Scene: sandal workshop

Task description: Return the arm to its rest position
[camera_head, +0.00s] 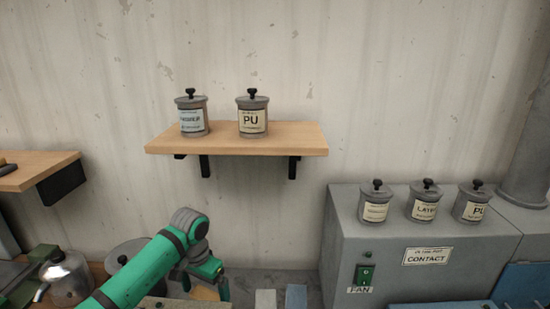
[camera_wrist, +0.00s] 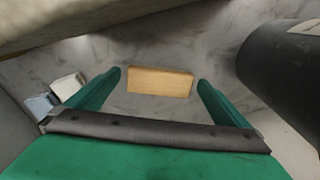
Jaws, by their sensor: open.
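My green arm reaches up from the bottom of the head view, with my gripper (camera_head: 205,284) at its end, low in front of the wall and below the wooden shelf. In the wrist view my gripper (camera_wrist: 158,88) shows two green fingers spread apart with nothing between them touching. A small tan wooden block (camera_wrist: 160,82) lies beyond the fingertips on a grey surface, apart from both fingers. In the head view a tan thing (camera_head: 205,293) shows partly behind the gripper.
A wooden shelf (camera_head: 290,138) holds two labelled jars. A grey cabinet (camera_head: 400,270) at right carries three jars. A kettle (camera_head: 66,277) and a lidded pot (camera_head: 122,258) stand at lower left. Another shelf (camera_head: 38,166) juts in at left. The wall between is bare.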

